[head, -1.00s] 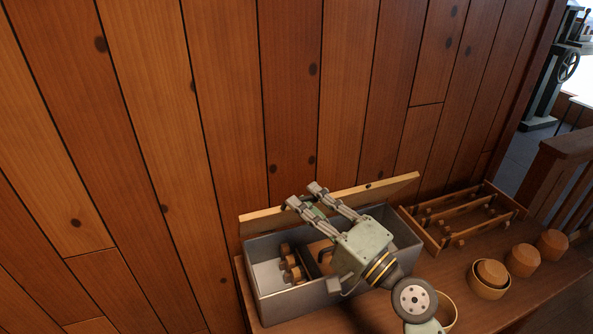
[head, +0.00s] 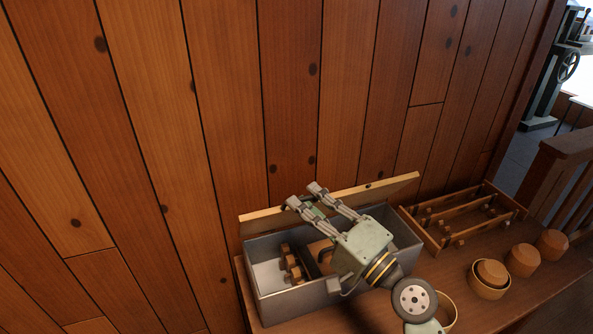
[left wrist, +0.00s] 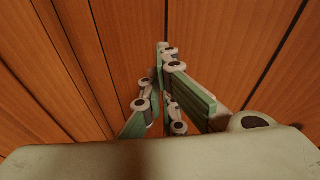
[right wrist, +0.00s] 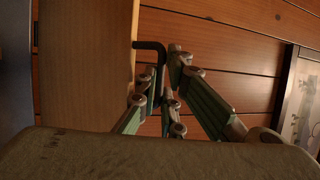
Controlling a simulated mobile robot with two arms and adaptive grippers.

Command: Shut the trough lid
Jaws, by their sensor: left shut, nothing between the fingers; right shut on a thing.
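The trough (head: 300,303) is a grey open box at the wall side of the bench. Its pale wooden lid (head: 400,184) stands raised along the back, steeply tilted towards the wall. My right gripper (head: 305,192) reaches over the trough to the lid. In the right wrist view the lid (right wrist: 85,60) is a pale board with a black bent handle (right wrist: 151,46), and my right fingers are shut on that handle. The fingers partly hide the handle. My left gripper (left wrist: 165,60) shows only in its own wrist view, shut and empty before the plank wall.
Dark turned wooden pieces (head: 290,262) lie inside the trough. A wooden rack (head: 465,217) stands right of it on the bench (head: 530,285). Several round wooden pots, one of them here (head: 522,260), stand further right. The plank wall (head: 230,100) rises close behind the lid.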

